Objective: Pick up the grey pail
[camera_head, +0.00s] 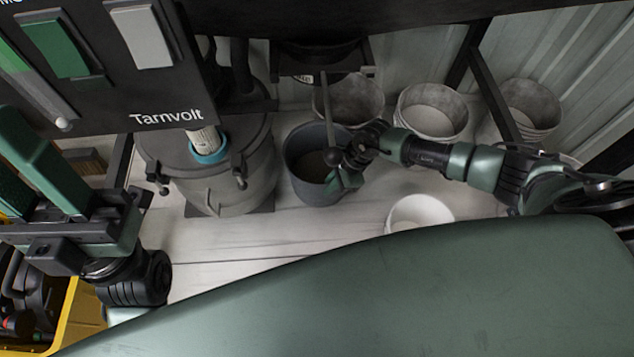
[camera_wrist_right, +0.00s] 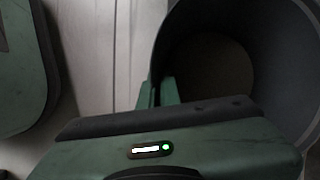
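The grey pail (camera_head: 303,178) is a dark, open bucket on the pale floor in the middle of the head view, with brownish contents low inside. In the right wrist view the pail (camera_wrist_right: 290,50) fills the upper right, its rim running down to my fingers. My right gripper (camera_head: 338,184) is at the pail's right side. In the wrist view its green fingers (camera_wrist_right: 157,92) sit on either side of the pail's wall with almost no gap, so it looks shut on it. My left gripper (camera_head: 12,150) is at the far left, its fingers apart and empty, away from the pail.
A grey lidded drum (camera_head: 228,190) stands close left of the pail. Buckets (camera_head: 432,112) stand behind and right, and a white bucket (camera_head: 420,212) nearer. A dark Tarnvolt panel (camera_head: 160,90) hangs upper left. A yellow crate (camera_head: 82,318) is lower left. A spout (camera_head: 318,75) hangs above.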

